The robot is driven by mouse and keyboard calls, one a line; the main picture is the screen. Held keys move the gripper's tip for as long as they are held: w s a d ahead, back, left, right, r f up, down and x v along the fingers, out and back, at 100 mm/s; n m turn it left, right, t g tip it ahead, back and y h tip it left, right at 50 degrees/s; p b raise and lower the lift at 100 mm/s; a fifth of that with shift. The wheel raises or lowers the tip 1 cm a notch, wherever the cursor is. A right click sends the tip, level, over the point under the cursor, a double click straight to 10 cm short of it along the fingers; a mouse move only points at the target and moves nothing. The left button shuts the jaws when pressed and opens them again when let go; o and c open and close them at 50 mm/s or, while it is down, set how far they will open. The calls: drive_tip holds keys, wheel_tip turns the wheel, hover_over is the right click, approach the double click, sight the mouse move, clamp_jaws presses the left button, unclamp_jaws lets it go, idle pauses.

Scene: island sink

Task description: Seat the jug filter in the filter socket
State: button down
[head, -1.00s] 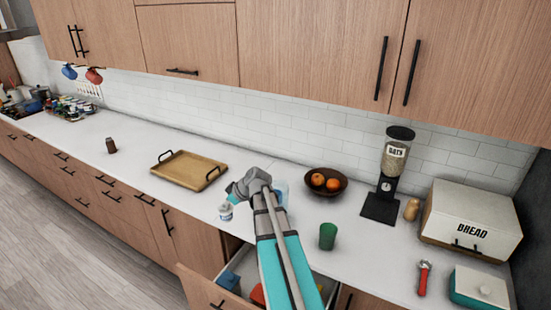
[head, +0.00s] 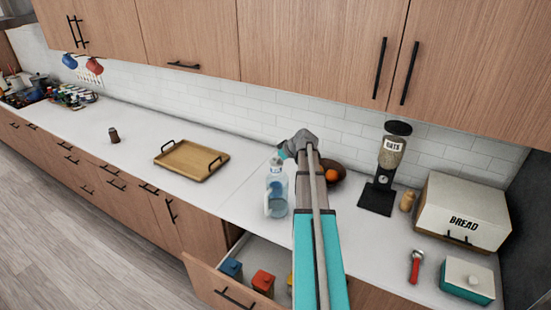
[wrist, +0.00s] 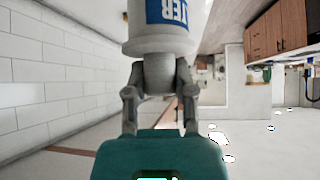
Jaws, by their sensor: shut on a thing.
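My gripper (head: 285,150) is shut on the jug filter. The filter (wrist: 163,38) is a white cylinder with a blue label, large at the top of the wrist view between my grey fingers. In the head view the filter (head: 276,164) is small, just left of and below the fingers, over the top of a clear bluish jug (head: 277,197). The jug stands on the counter left of my arm. The filter socket cannot be made out, and I cannot tell whether the filter touches the jug.
A wooden tray (head: 185,164) lies to the left. A fruit bowl (head: 337,168) is partly behind my arm. The oats dispenser (head: 388,160) and bread box (head: 462,210) stand right. An open drawer (head: 250,264) with coloured containers is in front.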

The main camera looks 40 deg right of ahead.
sight(276, 170)
drive_tip(key=shift+f, duration=0.15)
drive_tip(key=shift+f+b, duration=2.75)
drive_tip(key=shift+b, duration=0.15)
drive_tip(key=shift+f+b, duration=2.8)
drive_tip(key=shift+f, duration=0.05)
idle(0.6)
drive_tip(key=shift+c, duration=1.9)
unclamp_jaws()
drive_tip(key=shift+r, duration=0.2)
